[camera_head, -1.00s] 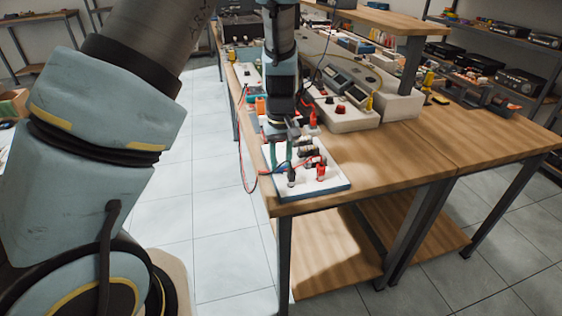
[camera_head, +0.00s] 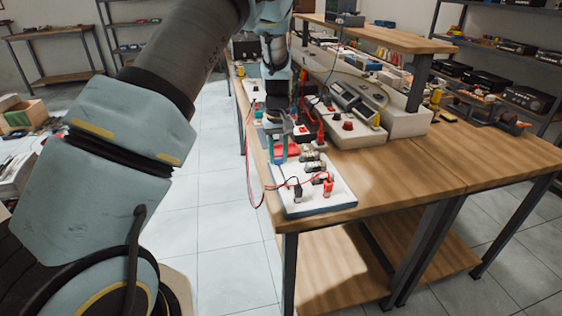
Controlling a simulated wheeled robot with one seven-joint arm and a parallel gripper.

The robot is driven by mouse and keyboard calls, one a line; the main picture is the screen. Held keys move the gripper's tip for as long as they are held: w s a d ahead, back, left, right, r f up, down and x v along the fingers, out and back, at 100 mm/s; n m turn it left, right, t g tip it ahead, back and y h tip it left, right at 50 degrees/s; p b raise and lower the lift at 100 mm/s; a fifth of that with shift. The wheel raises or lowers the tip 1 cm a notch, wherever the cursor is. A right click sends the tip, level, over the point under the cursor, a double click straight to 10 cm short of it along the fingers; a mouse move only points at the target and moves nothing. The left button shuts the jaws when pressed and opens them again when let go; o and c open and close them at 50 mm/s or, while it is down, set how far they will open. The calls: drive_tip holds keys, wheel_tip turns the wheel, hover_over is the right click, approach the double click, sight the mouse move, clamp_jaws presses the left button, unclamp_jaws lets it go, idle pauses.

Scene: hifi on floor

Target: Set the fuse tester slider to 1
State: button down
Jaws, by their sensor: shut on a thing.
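The fuse tester (camera_head: 335,202) is a white-topped board with a blue base at the front left corner of the wooden bench. It carries several small fuse-like parts, a red and a black plug, and red and dark leads. My gripper (camera_head: 279,156) points down at its back left end. Its fingers look close together, shut on a small part there that I take for the slider. The slider itself is hidden by the fingers, and its scale and setting cannot be read.
A grey instrument with a red and a dark knob (camera_head: 347,126) stands behind the tester. A red lead (camera_head: 250,188) hangs off the bench's left edge. Bare wooden bench top (camera_head: 420,165) lies to the right. Shelves stand at the back right.

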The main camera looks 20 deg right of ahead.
sight(278, 158)
drive_tip(key=shift+w+r, duration=0.1)
drive_tip(key=shift+w, duration=0.1)
drive_tip(key=c, duration=0.5)
unclamp_jaws()
wheel_tip(278, 158, up, 11)
drive_tip(key=shift+f+b, duration=0.15)
drive_tip(key=shift+b, duration=1.1)
drive_tip(key=s+a, duration=0.3)
drive_tip(key=a, duration=1.5)
drive_tip(key=shift+t, duration=0.8)
drive_tip(key=s+a, duration=0.8)
drive_tip(key=a, duration=0.1)
drive_tip(key=s+a+f, duration=0.1)
drive_tip(key=s+a, duration=0.3)
drive_tip(key=a, duration=0.1)
drive_tip(key=shift+s+a, duration=0.1)
drive_tip(key=shift+s, duration=0.15)
